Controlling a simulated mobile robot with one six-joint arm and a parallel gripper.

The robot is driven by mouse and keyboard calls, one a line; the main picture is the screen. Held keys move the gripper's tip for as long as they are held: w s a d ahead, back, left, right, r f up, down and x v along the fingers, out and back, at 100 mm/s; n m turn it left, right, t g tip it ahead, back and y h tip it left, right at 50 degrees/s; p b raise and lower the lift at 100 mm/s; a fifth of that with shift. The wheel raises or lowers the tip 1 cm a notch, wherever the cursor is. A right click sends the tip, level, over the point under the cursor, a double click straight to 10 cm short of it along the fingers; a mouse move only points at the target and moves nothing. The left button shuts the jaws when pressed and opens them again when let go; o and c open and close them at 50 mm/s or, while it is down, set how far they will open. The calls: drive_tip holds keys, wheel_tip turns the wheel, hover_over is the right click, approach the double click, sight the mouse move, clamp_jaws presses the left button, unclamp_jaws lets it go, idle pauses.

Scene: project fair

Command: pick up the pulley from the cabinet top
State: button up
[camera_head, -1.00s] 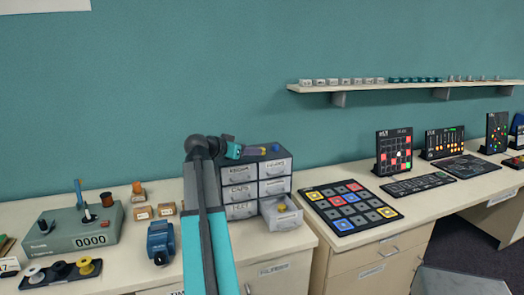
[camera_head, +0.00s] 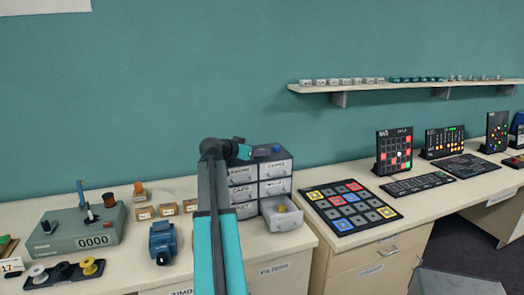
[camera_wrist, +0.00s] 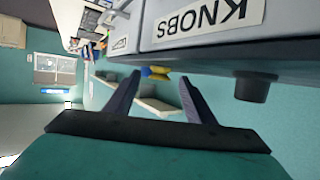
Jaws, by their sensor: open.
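The drawer cabinet (camera_head: 243,191) stands on the counter, with small parts on its top. In the wrist view, turned upside down, a small yellow part (camera_wrist: 160,77) that looks like the pulley appears between my finger tips, beside a blue part (camera_wrist: 155,69). The blue part also shows on the cabinet top in the head view (camera_head: 276,148). The yellow part is hidden there behind my fingers. My gripper (camera_head: 263,151) is open and empty, low over the cabinet top; it also shows in the wrist view (camera_wrist: 160,80). I cannot tell its distance to the yellow part.
A dark round knob (camera_wrist: 251,87) stands on the cabinet top close to my gripper. One lower drawer (camera_head: 284,216) is pulled out. A blue device (camera_head: 162,242) and a grey counter box (camera_head: 75,230) are to the left. A keypad board (camera_head: 349,206) lies to the right.

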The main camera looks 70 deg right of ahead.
drive_tip(key=shift+s+d+f, duration=0.2)
drive_tip(key=shift+d+f, duration=0.05)
drive_tip(key=shift+d, duration=0.4)
drive_tip(key=c, duration=1.1)
